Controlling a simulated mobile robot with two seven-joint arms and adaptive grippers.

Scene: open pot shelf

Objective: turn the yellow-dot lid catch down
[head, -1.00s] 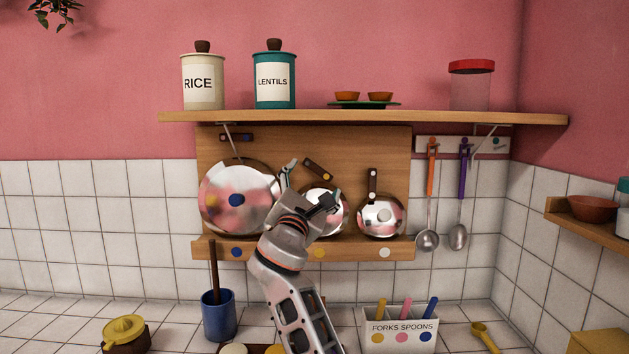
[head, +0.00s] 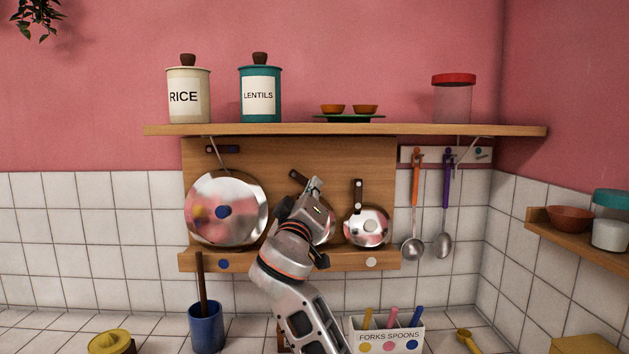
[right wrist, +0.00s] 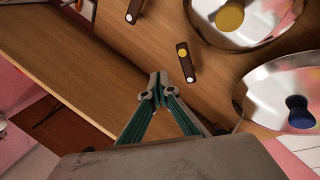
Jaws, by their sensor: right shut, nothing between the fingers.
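The yellow-dot lid catch (head: 298,176) is a small dark brown bar on the wooden back board. It is tilted, its upper end to the left; my right gripper hides its lower end in the head view. In the right wrist view the whole catch (right wrist: 187,64) shows beside the fingertips, apart from them in the picture. The yellow-knob lid (right wrist: 262,20) stands beyond it; in the head view my gripper mostly covers it. My right gripper (head: 317,182) is shut and empty, its fingertips together in the right wrist view (right wrist: 157,82). My left gripper is not in view.
The blue-knob lid (head: 240,190) stands left, its catch (head: 222,149) level. The white-knob lid (head: 367,240) stands right, its catch (head: 358,195) upright. A shelf (head: 420,131) with jars runs above. Ladles (head: 414,248) hang at right.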

